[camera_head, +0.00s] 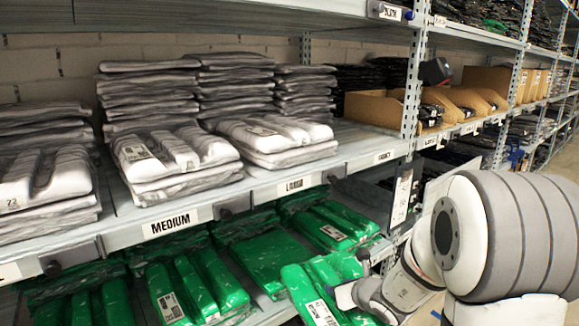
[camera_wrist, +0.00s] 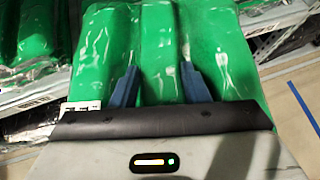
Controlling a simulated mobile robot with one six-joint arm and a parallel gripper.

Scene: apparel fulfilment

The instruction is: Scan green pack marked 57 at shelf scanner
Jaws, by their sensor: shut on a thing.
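A green plastic-wrapped pack (camera_head: 301,286) with a white label is held at the lower middle of the head view, in front of the lower shelf. My gripper (camera_head: 345,294) is shut on its right side. In the wrist view the green pack (camera_wrist: 158,40) fills the top middle, with the two blue fingers of my gripper (camera_wrist: 160,84) against it. A white label corner shows at its left edge, but I cannot read a number. Small dark devices sit along the shelf edge, one near the LARGE label (camera_head: 334,173); I cannot tell which is the scanner.
More green packs (camera_head: 195,284) lie on the lower shelf behind the held pack. Stacks of white and grey packs (camera_head: 175,150) fill the shelf above. Cardboard bins (camera_head: 375,108) stand farther right. The aisle floor (camera_head: 566,160) at right looks clear.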

